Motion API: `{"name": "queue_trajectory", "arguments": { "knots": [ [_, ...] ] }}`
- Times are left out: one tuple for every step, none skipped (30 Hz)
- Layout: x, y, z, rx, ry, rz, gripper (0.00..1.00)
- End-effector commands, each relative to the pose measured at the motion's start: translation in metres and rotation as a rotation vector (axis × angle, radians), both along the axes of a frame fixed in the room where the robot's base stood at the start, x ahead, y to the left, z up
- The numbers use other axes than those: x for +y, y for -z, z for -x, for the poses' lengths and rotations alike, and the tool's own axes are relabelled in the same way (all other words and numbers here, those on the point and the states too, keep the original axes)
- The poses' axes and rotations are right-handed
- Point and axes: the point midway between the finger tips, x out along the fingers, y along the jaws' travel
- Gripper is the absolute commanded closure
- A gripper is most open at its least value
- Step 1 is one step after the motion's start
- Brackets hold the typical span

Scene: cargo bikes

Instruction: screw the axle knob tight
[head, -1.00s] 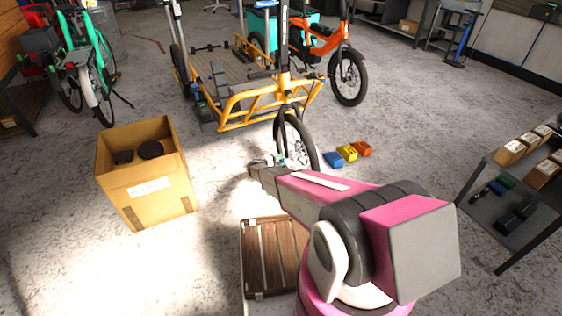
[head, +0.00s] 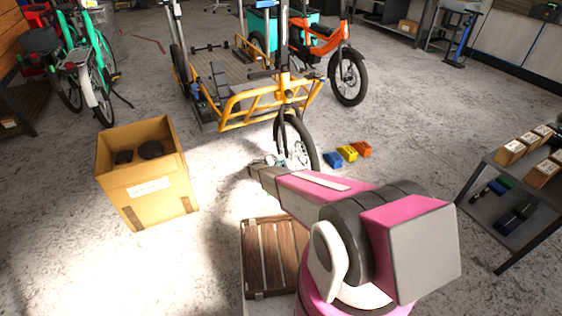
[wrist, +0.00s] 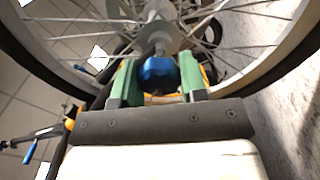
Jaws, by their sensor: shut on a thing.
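The blue axle knob (wrist: 158,75) shows in the wrist view at the hub of the wheel, in line with the metal axle (wrist: 158,40). My gripper (wrist: 158,80) has its two green fingers on either side of the knob, shut on it. The wheel's spokes and rim (wrist: 285,55) surround the hub. In the head view the front wheel (head: 297,145) of the yellow cargo bike (head: 265,100) stands just beyond my arm. The knob and fingertips are too small and partly hidden to make out there.
A cardboard box (head: 150,190) with dark items stands at the left. Blue, yellow and orange blocks (head: 347,153) lie right of the wheel. A slatted wooden crate (head: 268,255) is near my base. A shelf (head: 510,195) with small boxes stands at the right.

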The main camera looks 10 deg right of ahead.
Motion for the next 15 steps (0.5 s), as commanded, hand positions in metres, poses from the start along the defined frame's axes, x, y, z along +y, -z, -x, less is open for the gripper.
{"name": "queue_trajectory", "arguments": {
  "knots": [
    [0.0001,0.0008,0.0009,-0.003,0.001,-0.002,0.84],
    [0.0001,0.0008,0.0009,-0.004,0.001,-0.003,0.84],
    [0.0002,0.0008,0.0010,-0.004,0.001,-0.003,0.84],
    [0.0002,0.0008,0.0010,-0.005,0.001,-0.003,0.84],
    [0.0002,0.0008,0.0010,-0.005,0.001,-0.003,0.84],
    [0.0002,0.0008,0.0010,-0.004,0.002,-0.003,0.84],
    [0.0002,0.0008,0.0010,-0.004,0.002,-0.003,0.84],
    [0.0002,0.0008,0.0011,-0.004,0.002,-0.003,0.84],
    [0.0002,0.0008,0.0011,-0.004,0.002,-0.003,0.84],
    [0.0002,0.0008,0.0011,-0.004,0.002,-0.003,0.84],
    [0.0002,0.0008,0.0011,-0.003,0.002,-0.003,0.84],
    [0.0002,0.0008,0.0011,-0.003,0.002,-0.003,0.54],
    [0.0002,0.0008,0.0010,-0.003,0.002,-0.003,0.44],
    [0.0001,0.0008,0.0009,-0.003,0.001,-0.002,0.35],
    [0.0002,0.0007,0.0008,-0.003,0.001,-0.002,0.35]
  ]
}}
